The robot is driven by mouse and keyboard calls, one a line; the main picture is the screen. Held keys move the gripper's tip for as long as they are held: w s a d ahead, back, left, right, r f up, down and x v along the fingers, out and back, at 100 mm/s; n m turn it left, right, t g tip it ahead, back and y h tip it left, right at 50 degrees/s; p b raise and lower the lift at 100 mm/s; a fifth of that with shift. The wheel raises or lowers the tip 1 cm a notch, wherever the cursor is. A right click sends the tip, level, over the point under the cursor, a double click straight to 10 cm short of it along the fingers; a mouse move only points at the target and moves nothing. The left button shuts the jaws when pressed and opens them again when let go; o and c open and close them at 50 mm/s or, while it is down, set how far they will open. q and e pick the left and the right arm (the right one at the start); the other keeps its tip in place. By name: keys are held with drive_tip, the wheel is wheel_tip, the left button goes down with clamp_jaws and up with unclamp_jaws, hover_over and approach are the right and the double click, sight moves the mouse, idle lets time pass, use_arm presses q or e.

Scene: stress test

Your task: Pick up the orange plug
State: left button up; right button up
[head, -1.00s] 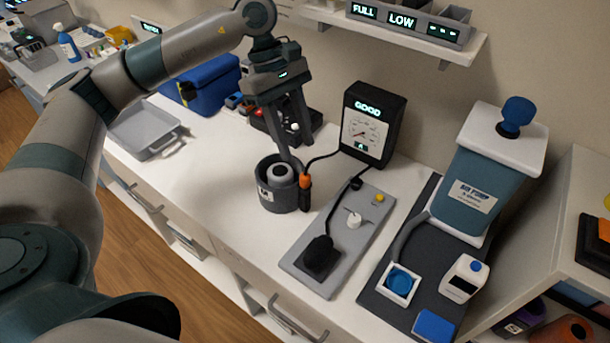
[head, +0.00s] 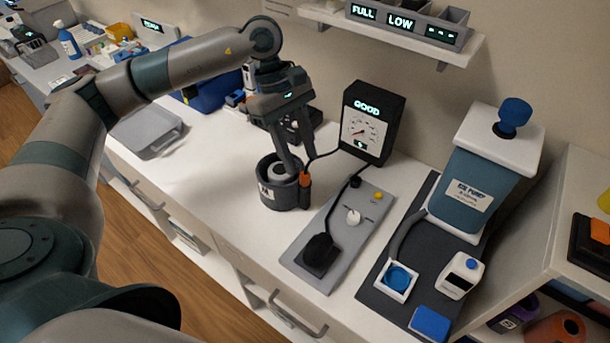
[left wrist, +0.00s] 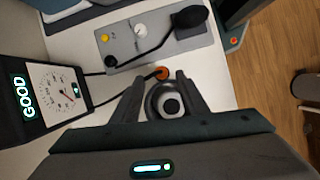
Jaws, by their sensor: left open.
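The orange plug (head: 305,180) sits upright at the right side of a dark grey round holder (head: 268,192), with a black cable running from it. In the left wrist view the plug (left wrist: 162,73) shows just beyond the fingertips, near the gap between them. My left gripper (head: 297,168) is open and points down over the holder, its fingertips close to the plug. I cannot tell whether a finger touches it. A white and black round piece (left wrist: 170,104) sits in the holder between the fingers in the wrist view. My right gripper is not in view.
A black meter reading GOOD (head: 367,128) stands behind the holder. A grey panel (head: 336,240) with a black plug, knob and yellow button lies to the right. A pump (head: 480,190) stands further right. A grey tray (head: 148,130) is at left. The counter's front left is clear.

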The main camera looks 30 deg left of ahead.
sight(304, 172)
use_arm(q)
drive_tip(key=shift+p+x, duration=0.45)
drive_tip(key=shift+x, duration=0.65)
drive_tip(key=shift+s+d+f, duration=0.2)
drive_tip(key=shift+f, duration=0.4)
clamp_jaws()
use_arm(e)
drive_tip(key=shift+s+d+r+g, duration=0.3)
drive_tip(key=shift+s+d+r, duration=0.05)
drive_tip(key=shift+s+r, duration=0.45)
